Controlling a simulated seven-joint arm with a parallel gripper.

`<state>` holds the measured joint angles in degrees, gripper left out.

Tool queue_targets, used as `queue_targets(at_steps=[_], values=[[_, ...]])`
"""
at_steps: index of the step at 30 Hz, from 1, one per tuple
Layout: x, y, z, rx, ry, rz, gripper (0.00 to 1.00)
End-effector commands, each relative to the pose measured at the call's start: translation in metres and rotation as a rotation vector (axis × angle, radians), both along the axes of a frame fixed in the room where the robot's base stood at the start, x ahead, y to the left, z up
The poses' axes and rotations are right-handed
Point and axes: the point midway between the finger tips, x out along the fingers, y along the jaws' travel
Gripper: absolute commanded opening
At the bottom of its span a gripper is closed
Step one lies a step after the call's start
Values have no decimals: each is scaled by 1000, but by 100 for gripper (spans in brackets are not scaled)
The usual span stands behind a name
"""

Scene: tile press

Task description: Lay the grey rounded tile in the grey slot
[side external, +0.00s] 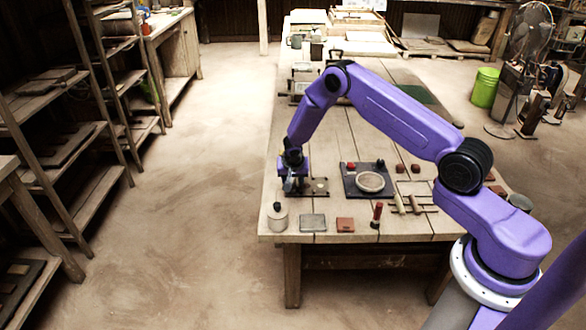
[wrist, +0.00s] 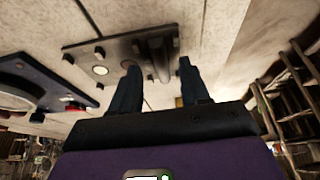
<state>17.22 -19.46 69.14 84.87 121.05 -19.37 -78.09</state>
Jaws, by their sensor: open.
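My gripper (side external: 290,187) is low at the left part of the table, beside a brown plate (side external: 318,187) with a small round spot. In the wrist view, its two dark fingers (wrist: 158,70) are apart. Beyond the fingertips is a plate (wrist: 85,53) with pegs, pale round spots and a dark rounded piece (wrist: 155,50); I cannot tell whether that piece is a tile. A flat grey rectangular piece (side external: 312,222) lies near the table's front edge; its corners are too small to judge. I cannot make out a grey slot for certain.
A pale pot with dark knob (side external: 278,218) stands at the front left corner. A reddish tile (side external: 345,224) and a red-topped stamp (side external: 377,212) lie to the right. A dark board with a round dish (side external: 370,182) is right of the plate. Tools lie farther right.

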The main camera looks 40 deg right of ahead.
Motion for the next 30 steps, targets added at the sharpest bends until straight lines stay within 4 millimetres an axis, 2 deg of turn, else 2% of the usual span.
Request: queue_targets(at_steps=[9, 15, 21, 27, 30], values=[[-14, 15, 51, -1, -4, 0, 46], [-21, 22, 75, 0, -3, -1, 46], [-26, 26, 88, 0, 0, -1, 46], [-26, 27, 91, 1, -2, 1, 46], [-22, 36, 98, 7, -29, 38, 46]])
